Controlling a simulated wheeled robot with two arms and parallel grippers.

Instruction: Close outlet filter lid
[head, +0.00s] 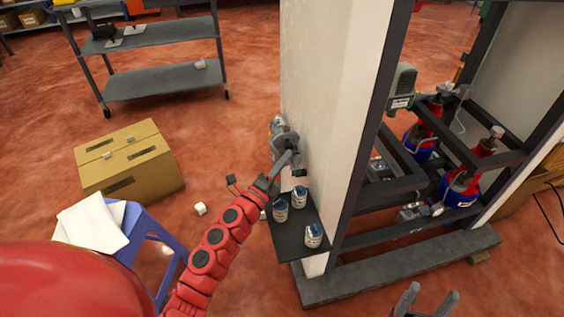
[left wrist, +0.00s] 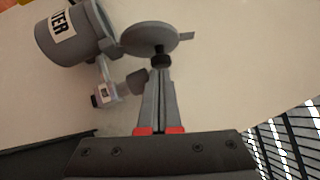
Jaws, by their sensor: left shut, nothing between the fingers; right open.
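The outlet filter is a grey cylinder with a label ending in "TER" (left wrist: 75,33), mounted on the pale panel; it also shows in the head view (head: 275,126). Its round grey lid (left wrist: 150,38) stands swung out beside the cylinder, apart from its mouth, with a small tab on its edge. My left gripper (left wrist: 158,75) is shut and empty, its tips close to the dark knob under the lid; I cannot tell if they touch. In the head view the left gripper (head: 293,156) partly covers the lid. My right gripper (head: 427,298) is open and empty at the bottom edge.
A dark shelf (head: 290,240) below the filter holds several small cans. A valve fitting (left wrist: 115,90) sits below the filter. The dark frame (head: 365,130) with red and blue bottles stands right. A blue stool (head: 150,225) and cardboard box (head: 130,165) are left.

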